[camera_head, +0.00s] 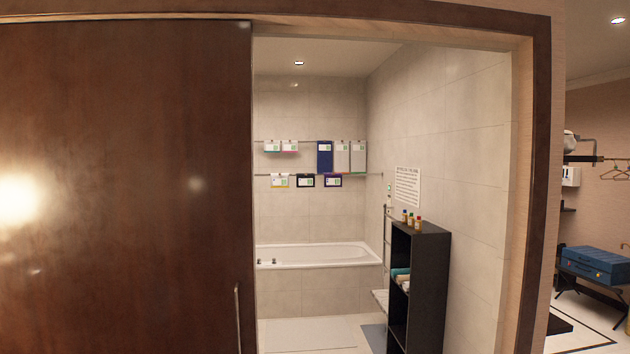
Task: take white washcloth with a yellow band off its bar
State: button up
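A small white cloth with a yellow band along its lower edge (279,182) hangs at the left of the lower bar on the bathroom's back wall, above the bathtub. It looks like the washcloth, and a pale label shows on its front. Two darker small cloths hang to its right on the same bar, a black one (305,182) and a purple-blue one with an orange edge (332,182). The cloth is far from me, seen through the doorway. My gripper is not in view.
A brown sliding door (125,190) covers the left of the opening. A black shelf unit (429,285) with bottles on top stands inside at right. The bathtub (315,254) lies below the bars. Two small white cloths and larger towels (342,157) hang higher. Floor (312,333) shows between.

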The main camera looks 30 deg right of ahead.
aim_at(278, 180)
jog(key=i+l+z, duration=0.3)
jog(key=i, duration=0.2)
jog(key=i+l+z, duration=0.2)
jog(key=i+z, duration=0.45)
jog(key=i, duration=4.5)
